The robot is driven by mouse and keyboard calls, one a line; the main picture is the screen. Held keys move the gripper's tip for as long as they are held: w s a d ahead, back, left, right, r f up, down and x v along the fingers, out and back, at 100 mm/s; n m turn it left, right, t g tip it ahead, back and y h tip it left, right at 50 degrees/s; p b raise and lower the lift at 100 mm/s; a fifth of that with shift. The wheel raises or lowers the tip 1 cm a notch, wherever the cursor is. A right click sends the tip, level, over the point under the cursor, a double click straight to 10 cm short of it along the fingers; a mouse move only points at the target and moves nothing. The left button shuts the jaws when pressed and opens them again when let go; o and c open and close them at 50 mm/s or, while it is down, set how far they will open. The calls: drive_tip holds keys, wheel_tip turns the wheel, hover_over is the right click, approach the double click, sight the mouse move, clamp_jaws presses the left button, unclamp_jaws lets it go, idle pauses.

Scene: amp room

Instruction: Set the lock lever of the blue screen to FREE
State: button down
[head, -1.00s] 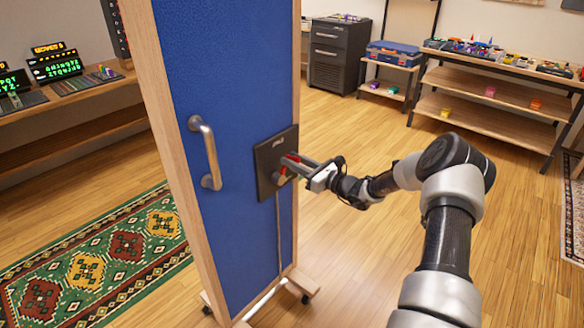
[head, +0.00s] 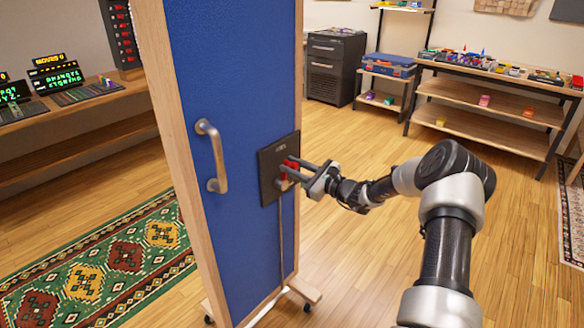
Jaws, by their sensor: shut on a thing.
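The blue screen (head: 235,90) stands upright in a wooden frame at the centre of the head view. A dark lock plate (head: 271,166) is fixed to its face, right of a metal handle. The red lock lever (head: 291,166) shows on the plate, partly covered by the gripper fingers. My gripper (head: 289,171) reaches in from the right and is shut on the lever. The plate's lettering is too small to read, so I cannot tell the lever's setting from it.
The metal pull handle (head: 212,155) sits left of the plate. The screen's wheeled foot (head: 305,290) rests on the wood floor. A patterned rug (head: 110,255) lies at left. Shelves (head: 490,95) and a dark cabinet (head: 335,65) stand at the back. Floor between is clear.

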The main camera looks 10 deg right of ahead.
drive_tip(key=shift+d+f, duration=0.25)
drive_tip(key=shift+d, duration=0.05)
drive_tip(key=c, duration=1.5)
unclamp_jaws()
drive_tip(key=shift+c, duration=0.2)
drive_tip(key=shift+a+r, duration=0.1)
drive_tip(key=p+v, duration=0.2)
drive_tip(key=v, duration=1.5)
drive_tip(key=shift+s+p, duration=0.2)
drive_tip(key=shift+p, duration=0.1)
drive_tip(key=shift+r, duration=0.1)
